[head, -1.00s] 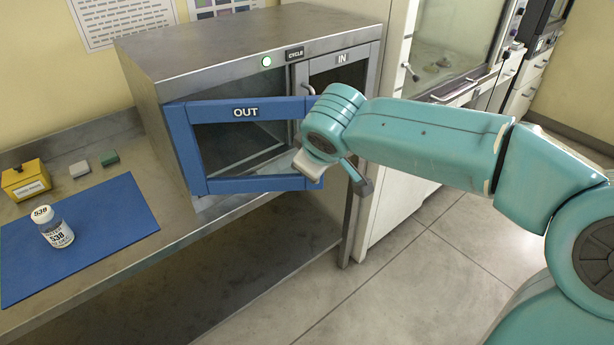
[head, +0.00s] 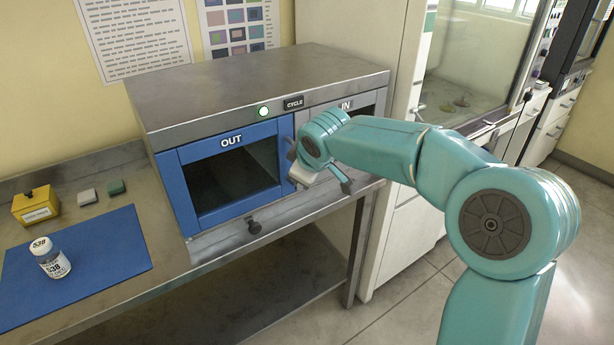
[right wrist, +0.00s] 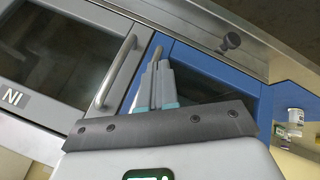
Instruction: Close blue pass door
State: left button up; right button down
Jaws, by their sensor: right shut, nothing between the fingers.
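The blue pass door (head: 231,140), a blue frame with a dark window marked "OUT", sits flush or nearly flush in the left front of the steel cabinet. I cannot tell whether it is latched. My left gripper is not in view.
The "IN" door (right wrist: 50,65) with its bar handle (right wrist: 115,72) is beside the blue one. A dark knob (head: 254,226) is below the blue door. A blue mat (head: 110,250) with a labelled bottle (head: 51,258) lies left.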

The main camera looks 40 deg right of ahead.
jog(key=w, duration=0.1)
jog(key=w+d+p, duration=0.1)
jog(key=shift+w+r, duration=0.3)
jog(key=shift+w, duration=0.05)
jog(key=shift+r, duration=0.1)
jog(key=shift+a, duration=0.1)
dwell(0.3)
